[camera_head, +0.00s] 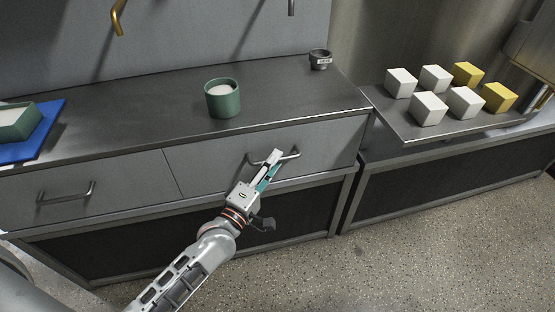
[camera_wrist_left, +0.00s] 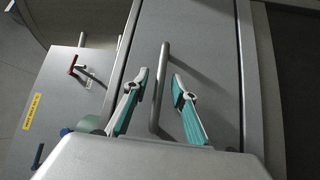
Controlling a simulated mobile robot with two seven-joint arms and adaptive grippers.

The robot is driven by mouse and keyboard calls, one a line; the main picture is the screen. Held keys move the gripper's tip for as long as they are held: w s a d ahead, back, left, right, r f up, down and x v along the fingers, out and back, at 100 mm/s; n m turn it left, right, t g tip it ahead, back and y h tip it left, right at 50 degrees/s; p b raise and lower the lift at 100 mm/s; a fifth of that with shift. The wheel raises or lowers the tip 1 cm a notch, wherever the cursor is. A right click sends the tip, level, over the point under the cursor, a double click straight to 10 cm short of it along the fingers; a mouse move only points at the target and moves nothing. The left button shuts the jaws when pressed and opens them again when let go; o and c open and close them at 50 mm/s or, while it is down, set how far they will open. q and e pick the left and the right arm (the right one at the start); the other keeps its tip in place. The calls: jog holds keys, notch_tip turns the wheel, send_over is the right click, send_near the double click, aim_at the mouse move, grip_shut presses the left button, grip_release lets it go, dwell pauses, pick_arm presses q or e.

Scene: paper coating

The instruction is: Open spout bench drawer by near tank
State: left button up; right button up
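The bench (camera_head: 150,112) has two grey drawers in its front, both shut flush. The right drawer (camera_head: 335,142) has a bar handle (camera_head: 292,154), and the left drawer (camera_head: 120,185) has a similar handle (camera_head: 66,194). My left gripper (camera_head: 270,167) is at the right drawer's handle and partly covers it. In the left wrist view, my left gripper (camera_wrist_left: 161,76) is open, and the handle (camera_wrist_left: 160,90) runs between its two fingers without visible contact. I cannot tell how deep the handle sits between them. My right gripper is not in view.
A blue tray (camera_head: 47,135) holds a green container at left. A side shelf (camera_head: 400,123) carries several white and yellow blocks. The floor in front is clear.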

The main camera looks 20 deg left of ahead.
pick_arm(q)
jog(key=shift+x, duration=0.75)
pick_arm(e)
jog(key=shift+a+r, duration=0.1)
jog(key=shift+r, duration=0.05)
pick_arm(q)
grip_shut()
jog(key=shift+s, duration=0.1)
jog(key=s+d+p, duration=0.3)
jog(key=s+d, duration=0.4)
jog(key=s, duration=0.3)
jog(key=s+d+p, duration=0.2)
jog(key=s+d, duration=0.5)
jog(key=s, duration=0.4)
jog(key=shift+d+p, duration=0.2)
jog(key=shift+p, duration=0.2)
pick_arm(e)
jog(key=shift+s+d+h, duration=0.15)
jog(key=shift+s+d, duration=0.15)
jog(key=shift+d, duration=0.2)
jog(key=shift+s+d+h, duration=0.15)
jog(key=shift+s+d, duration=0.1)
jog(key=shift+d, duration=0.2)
pick_arm(q)
jog(key=shift+s, duration=0.1)
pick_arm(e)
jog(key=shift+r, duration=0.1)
